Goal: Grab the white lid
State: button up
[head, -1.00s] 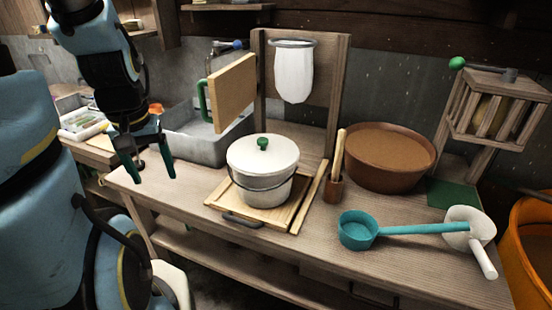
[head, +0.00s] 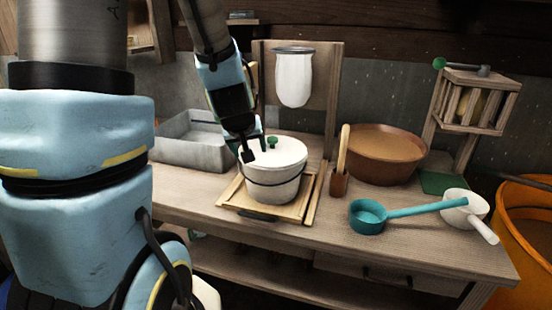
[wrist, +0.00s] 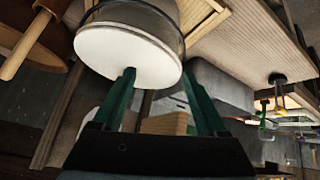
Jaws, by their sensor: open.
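In the wrist view the lid (wrist: 110,45) is a pale disc just ahead of the open green fingers (wrist: 158,76). The left finger overlaps the lid's edge there, and the knob cannot be made out. Whether the fingers touch the lid is unclear.
A white cloth bag (head: 293,80) hangs from a wooden stand behind the pot. A grey basin (head: 190,155) is behind left.

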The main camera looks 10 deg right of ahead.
aim_at(275, 142)
jog(key=w+d+f+t+b, duration=0.1)
jog(key=d+t, duration=0.1)
jog(key=d, duration=0.1)
jog(key=w+d+n+t+y+b, duration=0.1)
jog(key=d+t+b, duration=0.1)
jog(key=d, duration=0.1)
jog(key=w+d+f+t+b, duration=0.1)
jog(key=w+d+b, duration=0.1)
jog(key=shift+w+d+f+n+t+y, duration=0.1)
jog(key=shift+d+f+n+t+y, duration=0.25)
jog(key=shift+d+n+t+y, duration=0.05)
jog(key=s+d+t+y+b, duration=0.1)
jog(key=n+t+y+b, duration=0.1)
jog(key=shift+s+d+f+b, duration=0.25)
jog(key=shift+s+d+b, duration=0.05)
jog(key=shift+s+d, duration=0.05)
jog(key=w+t+y, duration=0.1)
jog(key=w+a+r+n+t+y, duration=0.1)
jog(key=y, duration=0.1)
jog(key=shift+a, duration=0.15)
jog(key=p+x, duration=0.2)
jog(key=x, duration=0.2)
jog(key=shift+w+a+f, duration=0.15)
jog(key=shift+w+a, duration=0.05)
jog(key=shift+w, duration=0.15)
jog(key=shift+c, duration=0.3)
grip_shut()
